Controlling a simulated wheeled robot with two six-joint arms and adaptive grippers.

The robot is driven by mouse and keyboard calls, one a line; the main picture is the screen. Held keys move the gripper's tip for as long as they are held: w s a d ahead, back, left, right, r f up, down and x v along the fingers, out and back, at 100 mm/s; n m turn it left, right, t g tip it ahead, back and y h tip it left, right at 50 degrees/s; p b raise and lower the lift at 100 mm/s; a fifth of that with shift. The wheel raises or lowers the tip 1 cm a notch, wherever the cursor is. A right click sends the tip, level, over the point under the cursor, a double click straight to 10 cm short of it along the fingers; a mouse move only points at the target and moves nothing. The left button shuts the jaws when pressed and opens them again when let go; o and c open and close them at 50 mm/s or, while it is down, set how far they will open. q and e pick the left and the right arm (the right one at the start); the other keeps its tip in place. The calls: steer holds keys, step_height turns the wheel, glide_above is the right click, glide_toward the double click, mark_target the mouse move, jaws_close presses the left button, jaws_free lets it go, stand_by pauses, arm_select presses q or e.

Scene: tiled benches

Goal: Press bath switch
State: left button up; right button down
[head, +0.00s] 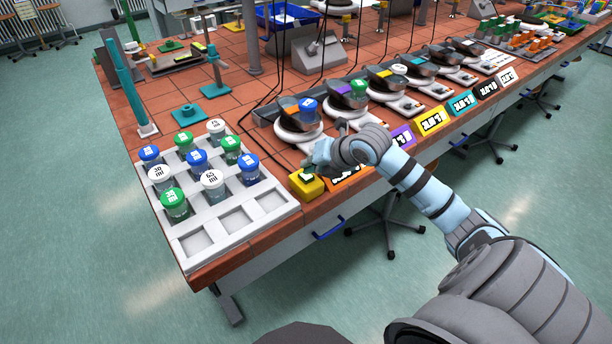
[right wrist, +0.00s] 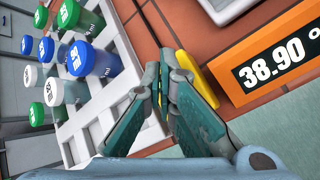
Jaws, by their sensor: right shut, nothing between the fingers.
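The bath switch is a small yellow box (head: 307,187) with a pale green-and-white top. It sits at the bench's front edge, right of the white rack. In the right wrist view only parts of the yellow box (right wrist: 205,88) show, behind the fingers. My right gripper (head: 313,165) is shut and empty, with its teal fingers pointing down just over the box. In the right wrist view its fingertips (right wrist: 166,58) are together and cover most of the box. I cannot tell whether they touch the button. My left gripper is not in view.
A white rack (head: 207,258) with several lidded jars stands left of the box. An orange display (right wrist: 272,62) reading 38.90 is at its right. A teal stand (head: 125,85) is at the far left.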

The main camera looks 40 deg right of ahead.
steer(key=shift+f, duration=0.4)
stand_by(0.6)
steer(key=shift+r, duration=0.1)
steer(key=shift+r+p, duration=0.7)
steer(key=shift+r, duration=0.05)
step_height(320, 180, up, 5)
steer(key=p, duration=0.5)
steer(key=shift+r, duration=0.15)
stand_by(0.6)
